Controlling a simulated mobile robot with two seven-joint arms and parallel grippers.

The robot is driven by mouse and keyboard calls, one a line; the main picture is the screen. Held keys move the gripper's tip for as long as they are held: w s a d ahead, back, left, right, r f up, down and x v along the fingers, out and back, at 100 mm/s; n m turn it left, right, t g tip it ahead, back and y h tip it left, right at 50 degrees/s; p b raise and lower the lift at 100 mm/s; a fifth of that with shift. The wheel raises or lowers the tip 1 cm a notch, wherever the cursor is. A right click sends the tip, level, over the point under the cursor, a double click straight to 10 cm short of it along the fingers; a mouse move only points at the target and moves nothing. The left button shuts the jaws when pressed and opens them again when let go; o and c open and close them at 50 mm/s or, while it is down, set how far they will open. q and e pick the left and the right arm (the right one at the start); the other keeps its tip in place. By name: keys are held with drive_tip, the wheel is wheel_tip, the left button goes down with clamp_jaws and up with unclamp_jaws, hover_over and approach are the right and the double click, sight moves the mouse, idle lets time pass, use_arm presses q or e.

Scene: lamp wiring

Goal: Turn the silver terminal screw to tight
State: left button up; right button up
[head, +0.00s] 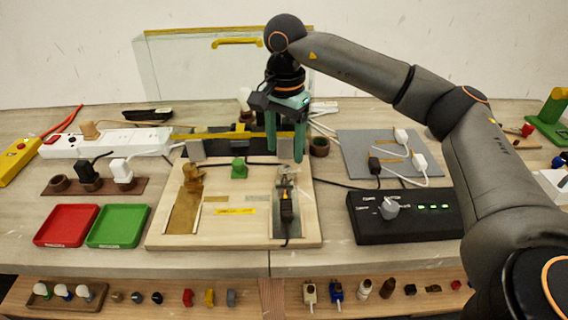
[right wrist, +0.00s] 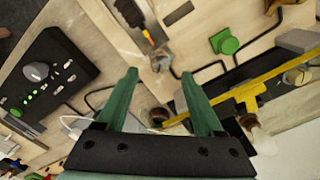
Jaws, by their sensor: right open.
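The wooden wiring board (head: 235,237) lies in the middle of the table. On its right side is a silver terminal (head: 283,181) on a grey plate, with a black plug-like piece and cable just in front of it. The silver terminal also shows in the right wrist view (right wrist: 161,59), beyond the fingertips. Its screw is too small to read as loose or tight. My right gripper (head: 285,158) points down above the board, behind the silver terminal, its green fingers apart and empty. The fingers are also apart in the right wrist view (right wrist: 159,73). My left gripper is out of view.
A brass terminal (head: 192,180) is on the board's left, and a green knob (head: 239,168) between. A brown round cup (head: 319,147) stands close right of my fingers. A black control box (head: 405,220) and grey panel (head: 362,150) lie to the right.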

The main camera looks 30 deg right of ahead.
sight(285, 168)
wheel_tip(285, 168, down, 5)
drive_tip(key=shift+f, duration=0.2)
clamp_jaws()
idle(0.6)
